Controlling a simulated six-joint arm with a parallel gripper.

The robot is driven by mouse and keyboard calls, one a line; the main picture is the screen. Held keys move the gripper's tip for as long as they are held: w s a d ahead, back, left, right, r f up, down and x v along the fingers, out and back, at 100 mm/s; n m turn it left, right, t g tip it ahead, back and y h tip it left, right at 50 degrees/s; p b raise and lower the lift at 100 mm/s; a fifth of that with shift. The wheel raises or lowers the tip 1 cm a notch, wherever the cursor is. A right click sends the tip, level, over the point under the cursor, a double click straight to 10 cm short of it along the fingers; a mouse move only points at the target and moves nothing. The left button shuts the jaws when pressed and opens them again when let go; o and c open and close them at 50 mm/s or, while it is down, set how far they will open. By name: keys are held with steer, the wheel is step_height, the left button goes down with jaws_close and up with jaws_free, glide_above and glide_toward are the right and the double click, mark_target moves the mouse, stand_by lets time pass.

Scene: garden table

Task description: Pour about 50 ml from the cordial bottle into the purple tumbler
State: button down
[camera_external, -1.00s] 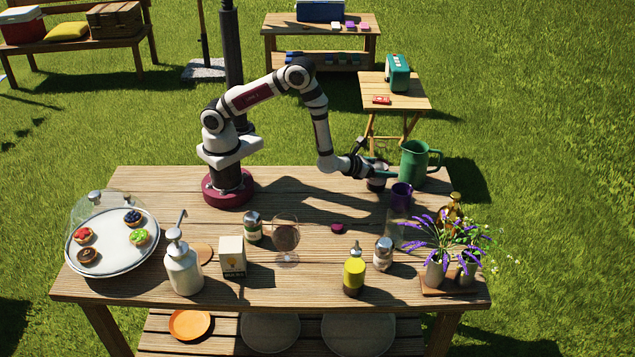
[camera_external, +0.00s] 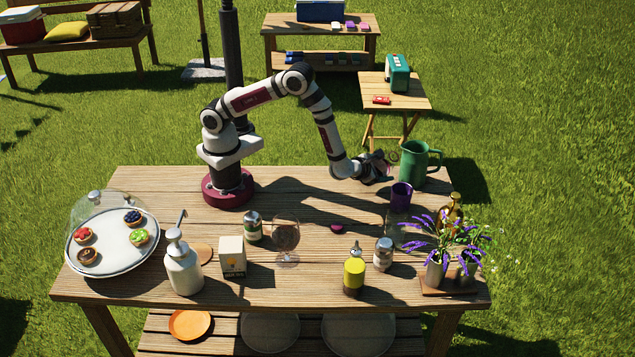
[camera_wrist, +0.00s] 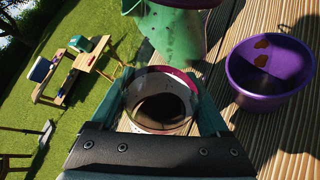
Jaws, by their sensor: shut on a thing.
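The purple tumbler (camera_external: 401,196) stands upright at the table's right back, in front of the green jug. In the wrist view the tumbler (camera_wrist: 268,72) is to the right of my gripper, its open mouth showing and orange patches on its inner wall. My gripper (camera_external: 378,167) is just left of and behind the tumbler, above the table. In the wrist view my gripper (camera_wrist: 165,95) is shut on a rounded clear vessel with dark contents, seemingly the cordial bottle (camera_wrist: 162,108). The wrist view is strongly rolled, so the bottle looks tilted. Its mouth and any stream cannot be made out.
The green jug (camera_external: 414,163) stands close to my gripper and shows beside it in the wrist view (camera_wrist: 178,35). A wine glass (camera_external: 286,235), a yellow bottle (camera_external: 354,274), shakers and lavender pots (camera_external: 436,272) stand nearer the front. The table's middle back is mostly clear.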

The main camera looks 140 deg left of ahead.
steer(key=shift+s+f+m+g, duration=0.25)
steer(key=shift+s+m+g, duration=0.25)
steer(key=shift+m, duration=0.1)
steer(key=shift+s+f+m+g, duration=0.25)
steer(key=shift+s+m+g, duration=0.1)
steer(key=shift+m+g, duration=0.2)
steer(key=shift+s+r+m+g+y, duration=0.35)
steer(key=shift+m+g, duration=0.1)
steer(key=shift+m, duration=0.1)
steer(key=shift+s+r+m+g, duration=0.2)
steer(key=shift+r+m+g, duration=0.15)
steer(key=shift+r, duration=0.2)
steer(key=shift+w+r+m+g+y, duration=0.25)
steer(key=shift+r+m+g, duration=0.4)
steer(key=shift+r, duration=0.4)
steer(key=shift+r+m, duration=0.5)
steer(key=shift+r, duration=0.05)
steer(key=shift+r+m+g, duration=0.4)
steer(key=shift+r+m, duration=0.1)
steer(key=shift+r, duration=0.1)
steer(key=shift+s+r+y, duration=0.1)
steer(key=shift+r+y, duration=0.1)
steer(key=shift+y, duration=0.1)
steer(key=shift+s, duration=0.15)
steer(key=shift+s+r, duration=0.1)
steer(key=shift+s, duration=0.55)
